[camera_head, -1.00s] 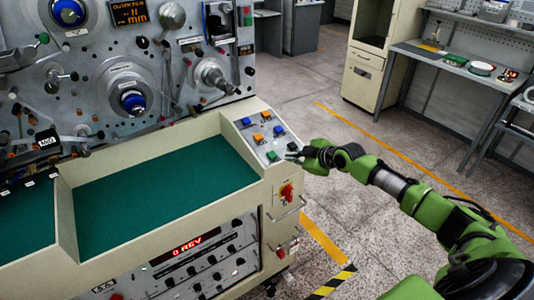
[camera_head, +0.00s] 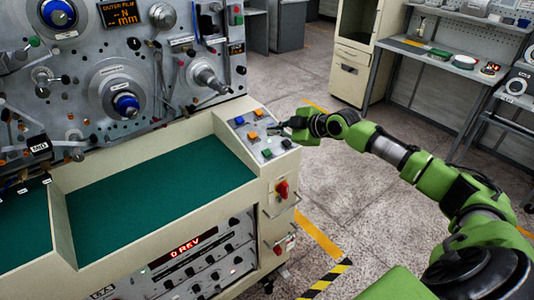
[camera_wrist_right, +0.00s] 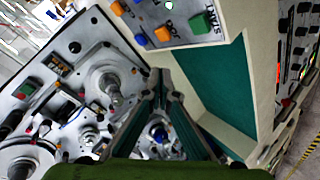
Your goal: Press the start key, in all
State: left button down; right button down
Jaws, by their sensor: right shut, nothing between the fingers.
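The start key (camera_head: 267,154) is a green square key at the front left corner of the slanted key panel (camera_head: 240,134). In the right wrist view, the green key (camera_wrist_right: 201,22) shows at the top with its label beside it. My right gripper (camera_head: 282,127) is shut and empty, by the right edge of the panel, farther back than the green key. In the right wrist view, its closed fingers (camera_wrist_right: 162,80) point towards the machine. I cannot tell their exact height over the panel. My left gripper is not in view.
Blue and orange keys, such as the orange key (camera_head: 253,135), share the panel. A green-lined tray (camera_head: 160,195) lies to its left. A red switch (camera_head: 282,188) sits on the machine's front below. Floor to the right is clear up to a workbench (camera_head: 440,62).

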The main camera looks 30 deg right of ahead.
aim_at(264, 150)
jog(key=f+b, duration=0.1)
jog(key=f, duration=0.1)
jog(key=w+f+b, duration=0.1)
jog(key=f, duration=0.1)
jog(key=f+b, duration=0.2)
jog(key=shift+w+f, duration=0.2)
jog(key=shift+w, duration=0.15)
jog(key=shift+w+f+b, duration=0.25)
jog(key=shift+f+b, duration=0.5)
jog(key=shift+b, duration=0.1)
dwell(0.4)
jog(key=shift+w+f+b, duration=0.1)
jog(key=shift+f+b, duration=0.3)
jog(key=shift+b, duration=0.15)
jog(key=shift+w+a+f+b, duration=0.1)
jog(key=shift+f+b, duration=0.4)
jog(key=shift+b, duration=0.05)
dwell(0.5)
jog(key=shift+r, duration=0.1)
jog(key=shift+s+r+p, duration=0.25)
jog(key=shift+r+p, duration=0.35)
jog(key=shift+r, duration=0.2)
jog(key=shift+r, duration=0.1)
